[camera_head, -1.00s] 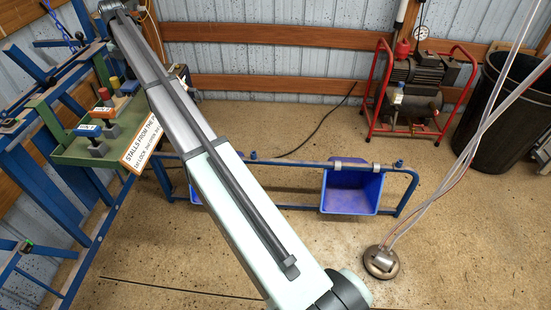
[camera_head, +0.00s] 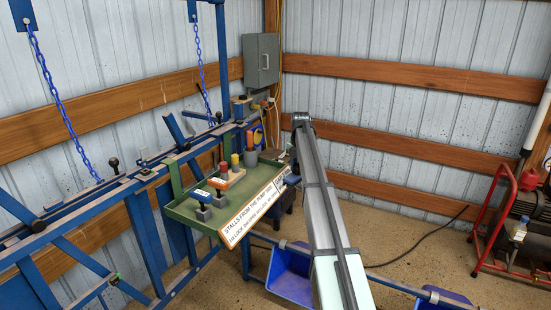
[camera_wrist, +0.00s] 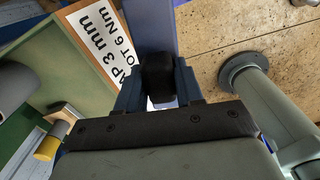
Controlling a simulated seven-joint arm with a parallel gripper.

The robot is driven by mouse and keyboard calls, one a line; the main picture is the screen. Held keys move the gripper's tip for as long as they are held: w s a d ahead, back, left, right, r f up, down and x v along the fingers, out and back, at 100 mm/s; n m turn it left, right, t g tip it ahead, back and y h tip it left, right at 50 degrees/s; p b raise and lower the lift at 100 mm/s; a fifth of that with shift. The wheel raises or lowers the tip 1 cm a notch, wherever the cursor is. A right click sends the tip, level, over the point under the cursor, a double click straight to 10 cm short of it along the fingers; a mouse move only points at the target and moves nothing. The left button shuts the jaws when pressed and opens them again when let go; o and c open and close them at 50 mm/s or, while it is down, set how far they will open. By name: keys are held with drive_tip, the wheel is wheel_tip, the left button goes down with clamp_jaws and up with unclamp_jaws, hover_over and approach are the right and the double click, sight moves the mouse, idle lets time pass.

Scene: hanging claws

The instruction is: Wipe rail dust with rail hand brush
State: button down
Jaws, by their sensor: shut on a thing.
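My gripper (camera_wrist: 158,88) is at the lower middle of the wrist view, its two dark fingers shut on a small black block (camera_wrist: 157,72). The block may be part of the rail hand brush; the rest of it is hidden, so I cannot tell. A blue-grey bar (camera_wrist: 148,25) runs up from behind the block; whether they touch is unclear. In the head view my arm reaches toward the back corner, and my fingers cannot be made out. Blue rails (camera_head: 75,222) of the stall frame stand at the left. I cannot pick out dust on them.
A green tray (camera_head: 190,214) holds several blocks and coloured knobs, with a white sign (camera_head: 255,210) on its front edge. In the wrist view the sign (camera_wrist: 95,45) is close to my gripper. Blue bins (camera_head: 290,278) hang below. A red compressor frame (camera_head: 487,222) stands right.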

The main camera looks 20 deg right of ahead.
drive_tip(key=s+d+f+m, duration=0.2)
drive_tip(key=s+d+f, duration=1.05)
drive_tip(key=f, duration=0.25)
drive_tip(key=s+d+f+m, duration=0.3)
drive_tip(key=s+d+f, duration=0.8)
drive_tip(key=d+f, duration=0.35)
drive_tip(key=shift+m, duration=0.9)
drive_tip(key=d+f, duration=0.1)
drive_tip(key=f, duration=0.4)
drive_tip(key=d+f, duration=0.1)
drive_tip(key=f, duration=0.4)
drive_tip(key=d+f, duration=0.1)
drive_tip(key=f, duration=0.4)
drive_tip(key=shift+s, duration=0.2)
drive_tip(key=shift+w, duration=2.45)
wheel_tip(320, 180, up, 8)
drive_tip(key=shift+a, duration=0.3)
